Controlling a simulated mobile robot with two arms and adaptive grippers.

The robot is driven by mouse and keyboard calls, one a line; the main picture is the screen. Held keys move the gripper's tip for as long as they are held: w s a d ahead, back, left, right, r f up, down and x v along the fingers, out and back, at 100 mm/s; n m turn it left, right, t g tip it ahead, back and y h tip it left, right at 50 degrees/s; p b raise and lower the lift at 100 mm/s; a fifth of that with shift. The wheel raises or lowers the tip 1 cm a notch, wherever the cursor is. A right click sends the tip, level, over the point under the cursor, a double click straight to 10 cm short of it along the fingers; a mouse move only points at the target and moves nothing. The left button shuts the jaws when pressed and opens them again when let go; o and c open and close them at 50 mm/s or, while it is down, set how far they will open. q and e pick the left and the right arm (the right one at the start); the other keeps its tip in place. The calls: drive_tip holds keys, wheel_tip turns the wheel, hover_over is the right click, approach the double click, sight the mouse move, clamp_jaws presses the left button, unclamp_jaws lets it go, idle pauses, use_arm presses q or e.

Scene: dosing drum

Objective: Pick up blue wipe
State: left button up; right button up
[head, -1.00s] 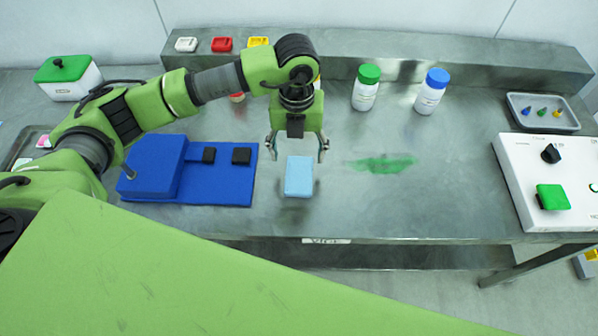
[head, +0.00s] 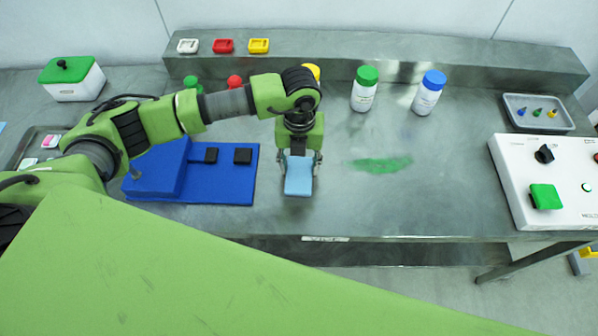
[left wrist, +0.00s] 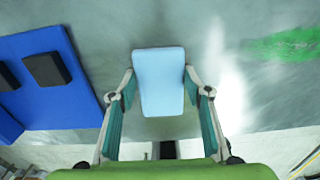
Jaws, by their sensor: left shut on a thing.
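The light blue wipe (head: 299,178) is a small rounded rectangular pad at the front middle of the metal table (head: 400,205). My left gripper (head: 299,160) is over its far end, pointing down, with a finger on each side, and is shut on it. In the left wrist view the wipe (left wrist: 160,80) lies between the fingertips (left wrist: 160,88). Whether the wipe is clear of the table top is hard to tell. My right gripper is in neither view.
A blue stand (head: 225,185) with black blocks is left of the wipe. A green smear (head: 382,164) lies to its right. Behind stand a green-capped bottle (head: 365,92) and a blue-capped bottle (head: 428,95). A white control box (head: 520,165) is at the right.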

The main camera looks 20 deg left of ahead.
use_arm(q)
drive_tip(key=shift+r, duration=0.1)
drive_tip(key=shift+r, duration=0.65)
drive_tip(key=s+d+r+b, duration=0.3)
drive_tip(key=s+r+b, duration=0.2)
drive_tip(key=s+r, duration=0.6)
drive_tip(key=s, duration=0.2)
drive_tip(key=shift+s+d+r, duration=0.2)
drive_tip(key=shift+s+r, duration=0.05)
drive_tip(key=shift+s, duration=0.05)
drive_tip(key=shift+c, duration=0.8)
